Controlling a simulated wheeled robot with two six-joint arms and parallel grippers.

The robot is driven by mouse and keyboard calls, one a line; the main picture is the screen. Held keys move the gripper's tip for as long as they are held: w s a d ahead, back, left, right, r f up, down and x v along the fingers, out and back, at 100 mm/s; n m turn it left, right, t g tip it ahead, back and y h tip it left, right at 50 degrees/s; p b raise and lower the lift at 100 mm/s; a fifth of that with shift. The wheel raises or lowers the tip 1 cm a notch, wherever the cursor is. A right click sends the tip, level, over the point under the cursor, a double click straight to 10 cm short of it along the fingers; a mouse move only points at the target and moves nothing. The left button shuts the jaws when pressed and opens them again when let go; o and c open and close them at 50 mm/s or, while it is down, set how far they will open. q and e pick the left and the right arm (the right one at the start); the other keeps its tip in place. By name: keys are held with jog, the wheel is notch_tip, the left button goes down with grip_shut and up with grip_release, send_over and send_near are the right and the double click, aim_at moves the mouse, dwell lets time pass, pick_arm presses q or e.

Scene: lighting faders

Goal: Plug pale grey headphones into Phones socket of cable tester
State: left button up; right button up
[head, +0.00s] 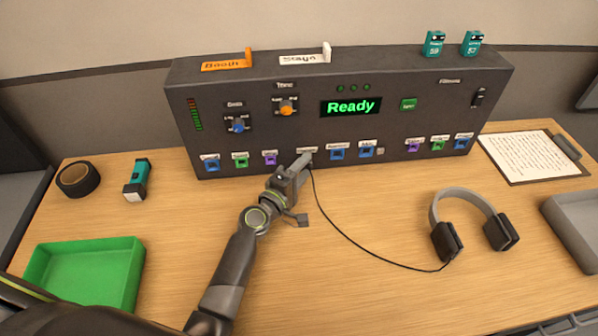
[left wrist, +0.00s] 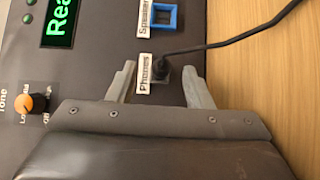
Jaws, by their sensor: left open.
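The pale grey headphones (head: 470,205) lie on the table at the right, with dark ear cups. Their thin black cable (head: 350,240) curves left across the table and up to the tester's front. The cable tester (head: 240,90) is a dark box along the wall. In the left wrist view the black plug (left wrist: 160,68) sits at the socket labelled Phones (left wrist: 145,74) and appears to be in it. My left gripper (head: 303,161) is at the Phones socket. Its fingers (left wrist: 160,84) are open, one on each side of the plug, apart from it. My right gripper is not in view.
Blue, green and purple sockets line the tester's lower edge, with a Speaker socket (left wrist: 165,18) beside Phones. A green tray (head: 85,270), black tape roll (head: 77,179) and teal device (head: 137,179) are at the left. A clipboard (head: 530,155) and grey tray (head: 575,230) are at the right.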

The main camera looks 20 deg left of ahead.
pick_arm(q)
jog(key=shift+s+a+f, duration=0.1)
jog(key=shift+s+a, duration=0.1)
jog(key=shift+s, duration=0.3)
jog(key=b+v, duration=0.2)
jog(key=v, duration=1.3)
jog(key=shift+s+a, duration=0.2)
jog(key=shift+s, duration=0.1)
jog(key=shift+s+a+b, duration=0.1)
jog(key=shift+s+b, duration=0.15)
jog(key=shift+b, duration=0.05)
